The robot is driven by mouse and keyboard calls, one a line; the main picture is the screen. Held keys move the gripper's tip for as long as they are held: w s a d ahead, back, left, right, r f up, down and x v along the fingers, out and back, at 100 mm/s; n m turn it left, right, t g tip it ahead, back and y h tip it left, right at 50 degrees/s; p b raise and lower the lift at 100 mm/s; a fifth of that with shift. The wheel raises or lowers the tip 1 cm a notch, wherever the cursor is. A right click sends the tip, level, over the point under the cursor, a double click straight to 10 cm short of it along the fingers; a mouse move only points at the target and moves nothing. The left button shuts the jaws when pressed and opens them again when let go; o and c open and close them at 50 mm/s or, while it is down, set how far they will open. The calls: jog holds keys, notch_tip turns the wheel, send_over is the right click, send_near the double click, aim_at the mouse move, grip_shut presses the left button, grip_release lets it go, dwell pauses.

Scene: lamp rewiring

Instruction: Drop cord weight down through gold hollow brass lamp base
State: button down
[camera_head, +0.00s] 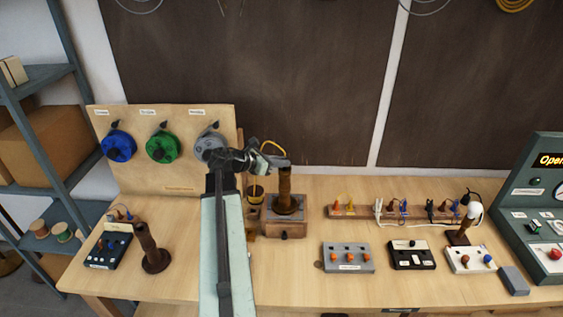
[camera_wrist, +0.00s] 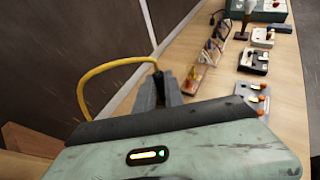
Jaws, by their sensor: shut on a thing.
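The brass lamp base (camera_head: 285,187) is a brown-gold upright column on a wooden block (camera_head: 283,230) at the middle of the bench. My gripper (camera_head: 278,161) is at the column's top, its jaws pointing right. A yellow cord (camera_head: 270,146) arcs over the jaws. In the wrist view, the yellow cord (camera_wrist: 100,71) loops from the left to my gripper (camera_wrist: 163,88), which is shut on its end. The cord weight cannot be made out. Whether anything is inside the column is hidden.
A board with blue (camera_head: 119,146), green (camera_head: 163,147) and grey (camera_head: 208,143) spools stands behind left. A second brown column (camera_head: 151,250) stands front left. A socket strip (camera_head: 401,211), control boxes (camera_head: 348,258) and a bulb lamp (camera_head: 473,210) are on the right.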

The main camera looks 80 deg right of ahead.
jog(key=shift+f, duration=0.4)
jog(key=c, duration=1.4)
grip_release()
jog(key=shift+o, duration=0.2)
jog(key=p+v, duration=0.2)
jog(key=v, duration=0.6)
jog(key=shift+p, duration=0.4)
jog(key=shift+s, duration=0.1)
